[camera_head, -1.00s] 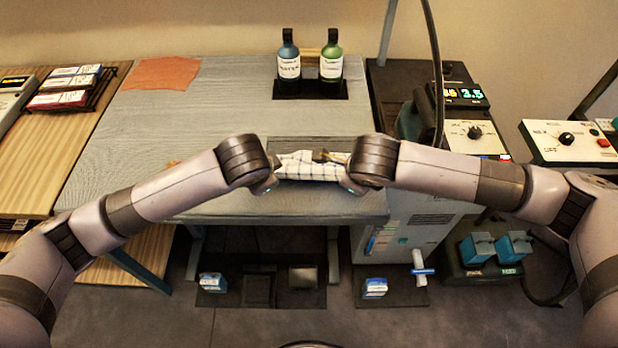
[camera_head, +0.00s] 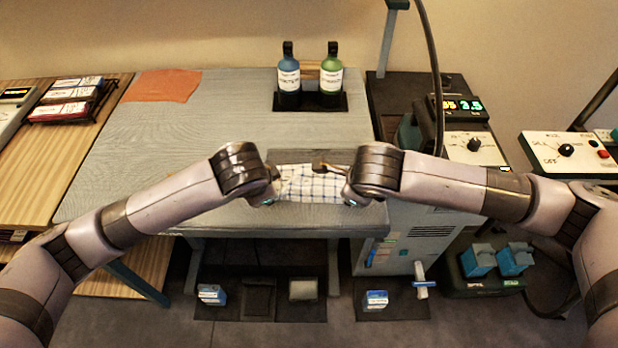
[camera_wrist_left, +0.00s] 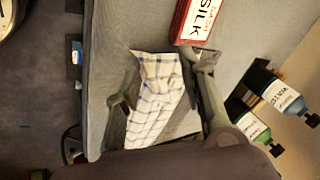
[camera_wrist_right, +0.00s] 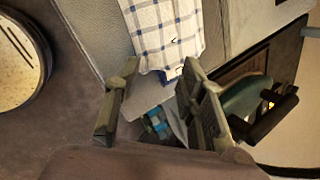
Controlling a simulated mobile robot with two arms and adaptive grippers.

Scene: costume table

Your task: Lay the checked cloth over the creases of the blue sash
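The white cloth with dark blue checks (camera_head: 312,183) lies at the front middle of the grey table, between my two grippers. In the left wrist view the cloth (camera_wrist_left: 157,100) lies as a long strip between the fingers. My left gripper (camera_wrist_left: 162,75) has its fingers wide apart. In the right wrist view the cloth's end (camera_wrist_right: 165,30) is just past the fingertips. My right gripper (camera_wrist_right: 155,80) also has its fingers apart. A small dark blue patch (camera_wrist_right: 173,73) shows at the cloth's edge; I cannot tell if it is the sash. No other blue sash or creases are visible.
A red box marked SILK (camera_wrist_left: 200,20) lies near the cloth's end. A blue bottle (camera_head: 289,78) and a green bottle (camera_head: 331,78) stand in a dark holder at the back. An orange cloth (camera_head: 162,85) lies back left. A control box (camera_head: 465,145) stands right.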

